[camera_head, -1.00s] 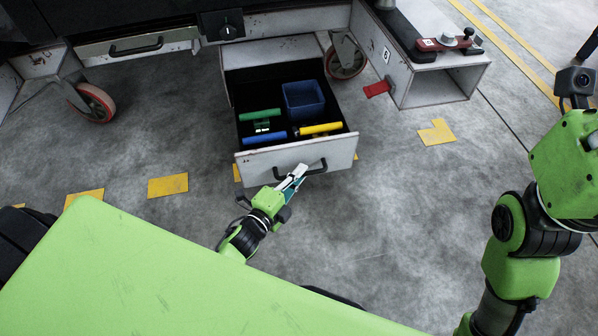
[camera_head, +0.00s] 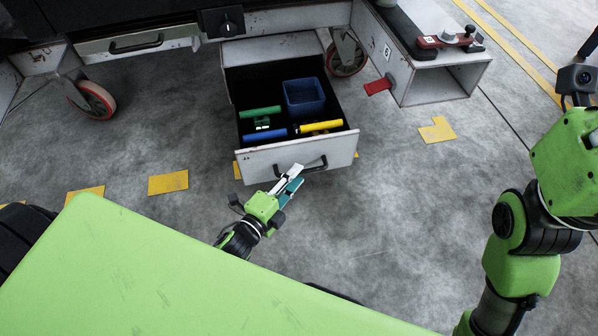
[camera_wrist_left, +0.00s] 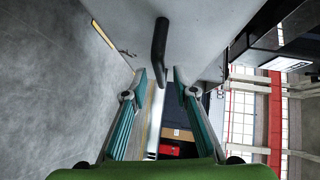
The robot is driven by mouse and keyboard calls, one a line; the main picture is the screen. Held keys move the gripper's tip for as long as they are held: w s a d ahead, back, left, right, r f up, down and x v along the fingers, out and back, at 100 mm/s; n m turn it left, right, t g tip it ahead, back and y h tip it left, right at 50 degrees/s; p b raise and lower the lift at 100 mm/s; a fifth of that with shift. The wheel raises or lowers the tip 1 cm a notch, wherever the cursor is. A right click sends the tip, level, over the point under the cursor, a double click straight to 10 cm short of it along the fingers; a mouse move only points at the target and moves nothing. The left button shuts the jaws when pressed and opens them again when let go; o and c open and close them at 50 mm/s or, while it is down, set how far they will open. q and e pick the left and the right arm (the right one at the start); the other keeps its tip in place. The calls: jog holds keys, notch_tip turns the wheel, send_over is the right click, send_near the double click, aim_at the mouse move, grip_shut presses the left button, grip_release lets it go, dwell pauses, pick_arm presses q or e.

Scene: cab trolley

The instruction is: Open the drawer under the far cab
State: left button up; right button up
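The drawer (camera_head: 300,160) in the middle of the head view is pulled well out from under the trolley. Its grey front carries a black bar handle (camera_head: 313,165). My left gripper (camera_head: 292,178) is just in front of the drawer front, beside the handle. In the left wrist view the same handle (camera_wrist_left: 160,55) shows past the fingertips, between their lines and not gripped. The left fingers (camera_wrist_left: 160,88) are apart with nothing between them. My right arm is at the right edge of the head view, but its gripper is not in view.
The drawer holds a blue bin (camera_head: 303,97) and green, blue and yellow tools. A shut drawer (camera_head: 138,46) is at the upper left. Caster wheels (camera_head: 95,101) and a red pedal (camera_head: 378,87) are nearby. The floor in front is clear.

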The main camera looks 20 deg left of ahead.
pick_arm(q)
jog(key=v, duration=0.9)
jog(key=shift+s, duration=0.2)
jog(key=shift+r, duration=0.1)
